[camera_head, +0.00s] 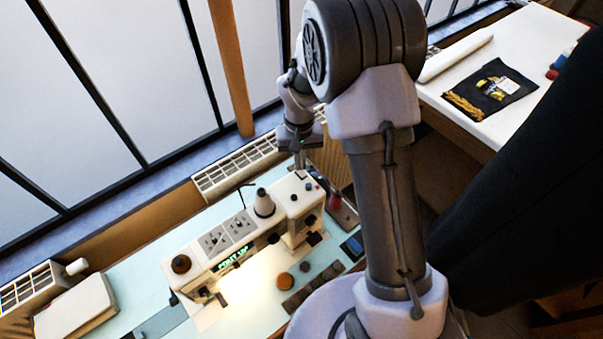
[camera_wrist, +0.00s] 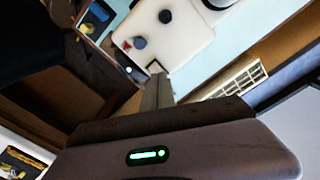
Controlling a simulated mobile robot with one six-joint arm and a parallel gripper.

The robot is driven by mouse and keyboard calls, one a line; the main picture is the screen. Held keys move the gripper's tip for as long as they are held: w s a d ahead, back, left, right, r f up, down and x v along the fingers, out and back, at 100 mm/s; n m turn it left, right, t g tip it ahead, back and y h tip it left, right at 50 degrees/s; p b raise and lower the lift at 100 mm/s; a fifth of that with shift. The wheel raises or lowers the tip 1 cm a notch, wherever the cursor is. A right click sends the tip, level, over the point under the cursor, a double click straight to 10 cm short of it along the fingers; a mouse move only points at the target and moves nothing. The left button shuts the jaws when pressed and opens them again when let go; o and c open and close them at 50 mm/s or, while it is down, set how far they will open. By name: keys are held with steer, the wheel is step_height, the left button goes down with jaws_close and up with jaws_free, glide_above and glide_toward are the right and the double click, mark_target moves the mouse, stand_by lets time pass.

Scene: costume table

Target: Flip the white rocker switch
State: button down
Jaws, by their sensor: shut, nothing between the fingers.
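A white sewing machine (camera_head: 240,228) stands on the light blue table by the window. In the wrist view its white end (camera_wrist: 170,35) carries a dark round knob, a red mark and a small dark plate with a white part (camera_wrist: 155,67), which may be the white rocker switch. It is too small to tell which way it is tipped. My gripper (camera_head: 300,172) points down at the right end of the machine. In the wrist view my gripper (camera_wrist: 157,80) is shut and empty, its tips close to that plate. Contact cannot be told.
A thread cone (camera_head: 264,203) rises from the machine top. A white radiator (camera_head: 235,168) lies behind, below the window. A white table (camera_head: 530,50) at upper right holds a dark cloth pouch (camera_head: 491,89). Small round items lie before the machine.

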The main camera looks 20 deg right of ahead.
steer(key=shift+f+b, duration=0.5)
steer(key=shift+f, duration=0.2)
steer(key=shift+r, duration=0.1)
step_height(320, 180, up, 7)
steer(key=p, duration=0.5)
stand_by(0.4)
steer(key=s+a+r+m+t+b, duration=0.25)
steer(key=s+r+b, duration=0.35)
steer(key=s+b, duration=0.45)
steer(key=s+a+f+t+y+b, duration=0.1)
steer(key=s+f+t+y+b, duration=0.1)
steer(key=s+b, duration=0.9)
steer(key=s+f+t, duration=0.1)
steer(key=s, duration=0.2)
steer(key=shift+a+f, duration=0.2)
steer(key=shift+f, duration=0.05)
